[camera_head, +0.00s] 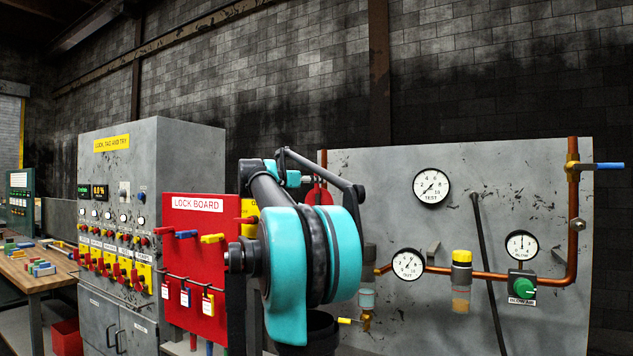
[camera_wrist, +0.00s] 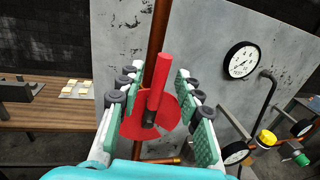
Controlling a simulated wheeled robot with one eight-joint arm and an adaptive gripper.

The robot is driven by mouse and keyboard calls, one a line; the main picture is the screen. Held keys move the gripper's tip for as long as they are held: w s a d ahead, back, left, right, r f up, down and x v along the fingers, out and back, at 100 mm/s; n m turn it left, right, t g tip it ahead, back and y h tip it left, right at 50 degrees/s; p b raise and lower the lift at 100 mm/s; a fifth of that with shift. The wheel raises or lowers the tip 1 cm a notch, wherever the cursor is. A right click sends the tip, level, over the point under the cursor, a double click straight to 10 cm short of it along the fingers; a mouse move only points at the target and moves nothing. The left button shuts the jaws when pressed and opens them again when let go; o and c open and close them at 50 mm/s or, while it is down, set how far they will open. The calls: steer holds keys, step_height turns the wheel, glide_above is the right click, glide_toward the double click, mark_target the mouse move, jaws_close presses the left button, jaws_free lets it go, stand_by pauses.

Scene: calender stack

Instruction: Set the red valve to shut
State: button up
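The red valve (camera_wrist: 156,95) has a red lever over a round red plate (camera_wrist: 135,125) and is mounted on a vertical copper pipe (camera_wrist: 161,30). In the wrist view its lever lies roughly along the pipe, slightly tilted. My gripper (camera_wrist: 158,74) is open, with one green-padded finger on each side of the lever and visible gaps between. In the head view only part of the red plate (camera_head: 319,196) shows behind my teal arm, and my fingers are mostly hidden there.
The grey panel carries gauges (camera_head: 431,187), a yellow-topped fitting (camera_head: 461,257), a green knob (camera_head: 522,286) and a blue-handled valve (camera_head: 608,166). A red lock board (camera_head: 198,255) and a grey cabinet (camera_head: 180,160) stand left. A wooden bench (camera_head: 45,280) is further left.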

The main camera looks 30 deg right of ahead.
steer(key=shift+x, duration=0.9)
jaws_close()
